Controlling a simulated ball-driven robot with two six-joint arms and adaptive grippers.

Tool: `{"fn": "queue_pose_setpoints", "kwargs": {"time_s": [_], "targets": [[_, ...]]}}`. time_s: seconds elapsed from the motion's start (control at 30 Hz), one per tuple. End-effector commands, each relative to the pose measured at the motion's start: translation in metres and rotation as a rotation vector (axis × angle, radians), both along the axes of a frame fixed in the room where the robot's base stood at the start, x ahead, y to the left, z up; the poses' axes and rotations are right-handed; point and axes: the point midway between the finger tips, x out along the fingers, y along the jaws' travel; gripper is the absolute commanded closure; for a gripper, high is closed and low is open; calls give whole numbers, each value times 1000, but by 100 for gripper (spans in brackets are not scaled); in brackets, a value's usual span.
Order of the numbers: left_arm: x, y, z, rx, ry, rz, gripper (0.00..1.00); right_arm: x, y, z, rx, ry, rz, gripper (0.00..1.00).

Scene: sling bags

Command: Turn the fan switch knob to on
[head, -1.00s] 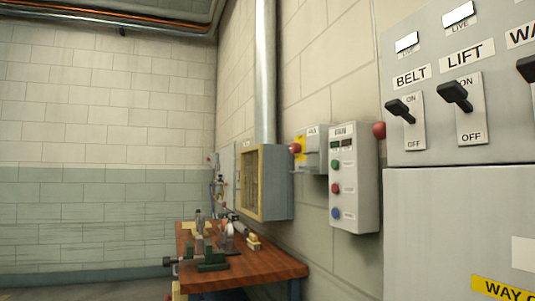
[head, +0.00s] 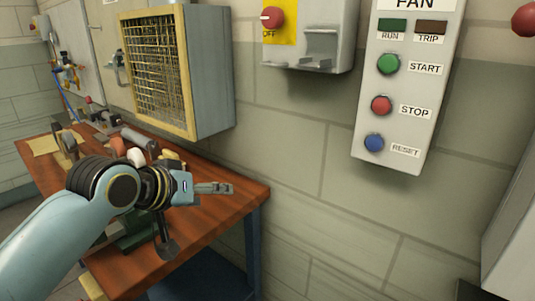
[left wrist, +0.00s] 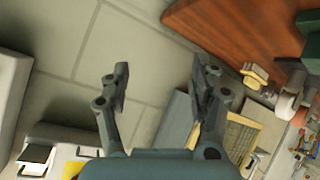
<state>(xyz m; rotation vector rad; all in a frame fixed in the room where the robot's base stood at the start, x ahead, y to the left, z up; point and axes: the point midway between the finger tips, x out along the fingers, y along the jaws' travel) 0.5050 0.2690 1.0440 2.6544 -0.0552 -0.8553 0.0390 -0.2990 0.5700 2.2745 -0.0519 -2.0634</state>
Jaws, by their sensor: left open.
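The fan switch knob (head: 272,17) is a red rotary knob on a yellow plate on a grey wall box (head: 315,50) at the top of the head view. The word OFF shows below it. In the left wrist view a bit of yellow plate (left wrist: 72,170) shows at the lower left edge; the knob is not visible there. My left gripper (head: 225,188) is below and left of the knob, over the workbench edge, apart from everything. In the wrist view its fingers (left wrist: 160,80) are spread and empty. My right gripper is out of view.
A grey FAN panel (head: 398,130) with green, red and blue buttons hangs right of the switch box. A yellow-framed mesh cabinet (head: 190,125) juts from the wall on the left. The wooden workbench (head: 235,215) holds tools and a vise. The wall below the switch is clear.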

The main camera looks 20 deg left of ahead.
Motion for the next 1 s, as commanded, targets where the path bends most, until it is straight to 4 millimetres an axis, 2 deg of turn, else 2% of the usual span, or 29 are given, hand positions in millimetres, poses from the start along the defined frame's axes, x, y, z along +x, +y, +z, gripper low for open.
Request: {"fn": "queue_pose_setpoints", "kwargs": {"time_s": [0.03, 0.07, 0.1, 0.2, 0.3, 0.33, 0.4, 0.5, 1.0], "targets": [[21, -4, 55, -54, -95, 0, 38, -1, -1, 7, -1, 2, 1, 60], [31, -8, 84, -90, -147, -4, 38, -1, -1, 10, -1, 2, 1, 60], [41, -12, 123, -139, -213, -9, 38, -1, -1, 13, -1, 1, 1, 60], [54, -22, 209, -250, -354, -37, 38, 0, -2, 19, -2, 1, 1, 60], [55, -31, 269, -331, -446, -68, 38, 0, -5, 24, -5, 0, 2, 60], [55, -32, 281, -349, -465, -74, 38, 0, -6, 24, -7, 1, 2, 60], [54, -36, 300, -377, -494, -89, 38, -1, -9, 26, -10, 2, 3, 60], [59, -39, 310, -395, -509, -94, 38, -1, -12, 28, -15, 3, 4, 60], [141, -69, 311, -394, -509, -93, 38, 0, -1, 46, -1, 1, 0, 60]]}}
